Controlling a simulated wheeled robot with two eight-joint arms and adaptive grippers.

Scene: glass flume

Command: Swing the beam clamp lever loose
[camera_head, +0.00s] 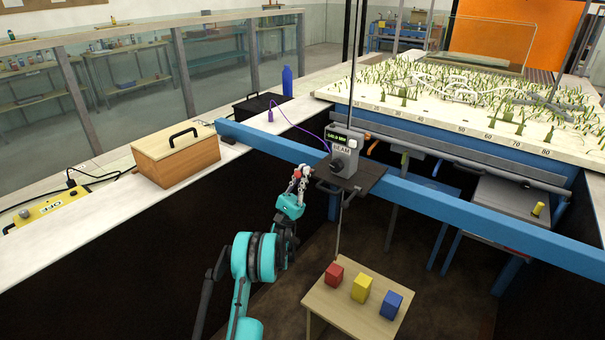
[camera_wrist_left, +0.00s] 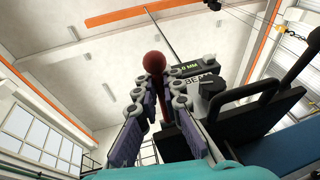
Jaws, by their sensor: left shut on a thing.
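The grey unit marked BEAM (camera_head: 345,148), with a small lit display, sits on a dark plate (camera_head: 360,180) across the blue beam (camera_head: 440,212). A lever with a round red knob (camera_wrist_left: 154,62) stands beside the plate; its red stem (camera_wrist_left: 167,112) runs down between my left fingers. My left gripper (camera_head: 299,178) is shut on this lever at the plate's left edge, with the knob showing above the fingertips in the left wrist view. The fingers partly hide the stem. My right gripper is not in view.
A small wooden table (camera_head: 340,304) with a red, a yellow (camera_head: 361,288) and a blue block stands below the beam. A thin rod rises from the unit. A wooden box (camera_head: 176,153) and a blue bottle (camera_head: 287,80) stand on the left ledge. A planted bed (camera_head: 460,95) lies behind.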

